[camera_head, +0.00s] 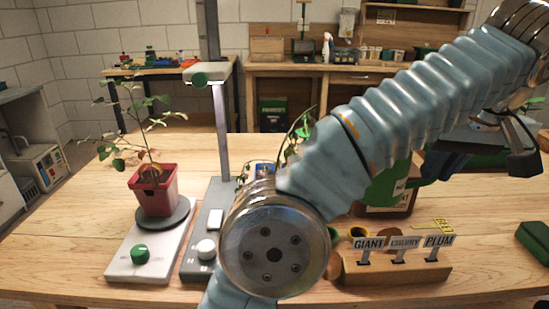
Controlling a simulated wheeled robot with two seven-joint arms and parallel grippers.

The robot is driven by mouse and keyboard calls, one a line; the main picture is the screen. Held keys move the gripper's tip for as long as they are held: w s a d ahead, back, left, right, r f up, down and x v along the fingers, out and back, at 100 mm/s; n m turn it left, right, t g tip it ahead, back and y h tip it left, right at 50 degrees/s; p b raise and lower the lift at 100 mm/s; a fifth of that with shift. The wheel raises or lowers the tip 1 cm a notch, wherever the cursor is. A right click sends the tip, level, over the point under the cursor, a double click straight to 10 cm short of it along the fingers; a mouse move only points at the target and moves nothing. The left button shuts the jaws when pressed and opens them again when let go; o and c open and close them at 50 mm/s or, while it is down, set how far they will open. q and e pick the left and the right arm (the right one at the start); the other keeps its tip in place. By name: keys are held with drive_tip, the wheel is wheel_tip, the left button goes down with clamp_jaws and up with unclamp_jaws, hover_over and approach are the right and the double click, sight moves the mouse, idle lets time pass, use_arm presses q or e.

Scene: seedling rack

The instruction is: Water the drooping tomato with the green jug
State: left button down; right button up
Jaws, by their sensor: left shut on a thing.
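My left arm crosses the middle of the head view and hides much behind it. My left gripper (432,165), dark and partly hidden by the arm, is at the right, shut on the green jug (392,188). The jug shows only in part below the arm, in front of a brown container. A plant with thin, bending stems and hanging leaves (297,138) shows behind the arm at the centre; its pot is mostly hidden. A leafy plant in a red pot (156,190) stands upright on a round dark plate at the left. My right gripper is not in view.
A wooden block (395,268) with GIANT, CHERRY and PLUM labels stands at the front right. A lamp post (221,130) and a switch box with a white knob (206,248) stand left of centre. A green object (535,240) lies at the right edge.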

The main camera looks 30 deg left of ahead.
use_arm(q)
drive_tip(key=shift+w+a, duration=0.15)
drive_tip(key=shift+w, duration=0.05)
drive_tip(key=shift+s+r, duration=0.15)
drive_tip(key=shift+s+a+r+t+h, duration=0.15)
drive_tip(key=shift+a+r+t+h, duration=0.15)
drive_tip(key=shift+a+r+h, duration=0.4)
drive_tip(key=shift+s+a+r+n+t+h, duration=0.15)
drive_tip(key=shift+a+r+n+h, duration=0.1)
drive_tip(key=shift+a+r+h, duration=0.3)
drive_tip(key=shift+s+a+r+n+t+h, duration=0.15)
drive_tip(key=shift+a+r+n+h, duration=0.15)
drive_tip(key=shift+h, duration=0.35)
drive_tip(key=s+a+r+n+t+h, duration=0.1)
drive_tip(key=a+r+t+h, duration=0.1)
drive_tip(key=a+r+h, duration=0.2)
drive_tip(key=shift+s+a+r+h, duration=0.3)
drive_tip(key=shift+s+a+h, duration=0.1)
drive_tip(key=shift+a+h, duration=1.1)
drive_tip(key=shift+a+r+n, duration=0.25)
drive_tip(key=shift+a+r, duration=0.05)
